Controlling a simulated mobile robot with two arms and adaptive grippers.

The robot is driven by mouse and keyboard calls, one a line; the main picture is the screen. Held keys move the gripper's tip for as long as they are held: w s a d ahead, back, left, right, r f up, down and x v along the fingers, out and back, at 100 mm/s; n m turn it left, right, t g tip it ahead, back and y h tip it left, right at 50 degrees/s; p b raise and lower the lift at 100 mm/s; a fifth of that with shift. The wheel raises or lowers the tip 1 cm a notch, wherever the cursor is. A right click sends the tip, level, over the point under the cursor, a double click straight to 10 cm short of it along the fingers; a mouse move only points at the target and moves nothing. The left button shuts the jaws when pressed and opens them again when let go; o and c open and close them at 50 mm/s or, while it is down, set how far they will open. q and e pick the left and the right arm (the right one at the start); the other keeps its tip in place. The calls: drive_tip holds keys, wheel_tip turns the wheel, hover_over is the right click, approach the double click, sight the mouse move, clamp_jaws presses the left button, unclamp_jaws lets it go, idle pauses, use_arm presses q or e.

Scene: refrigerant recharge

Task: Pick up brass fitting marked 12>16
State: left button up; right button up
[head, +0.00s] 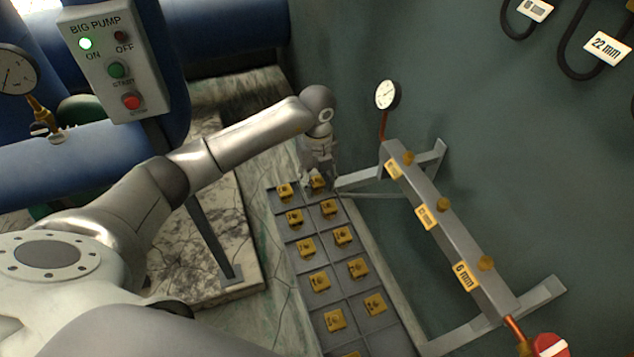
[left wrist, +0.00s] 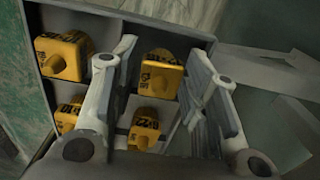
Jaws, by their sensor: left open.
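Yellow brass fittings with dark markings sit in separate compartments of a grey tray (head: 318,262). Their markings are too small or blurred for me to read surely, so I cannot tell which one is 12>16. My left gripper (head: 318,172) points down over the far end of the tray, above the far right fitting (head: 317,183). In the left wrist view my left gripper (left wrist: 162,55) is open and empty, its fingers on either side of that fitting (left wrist: 160,78). A second fitting (left wrist: 146,126) lies nearer between the fingers, and another (left wrist: 64,58) is left of them. My right gripper is not in view.
A grey pipe rack (head: 432,210) with brass valves and a gauge (head: 387,95) stands right of the tray. A pump control box (head: 115,60) and blue pipes (head: 60,165) are at the left. Hoses with size tags hang on the wall at upper right.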

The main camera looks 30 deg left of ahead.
use_arm(q)
drive_tip(key=c, duration=0.9)
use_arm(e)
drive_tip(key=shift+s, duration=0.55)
use_arm(q)
drive_tip(key=shift+r, duration=0.1)
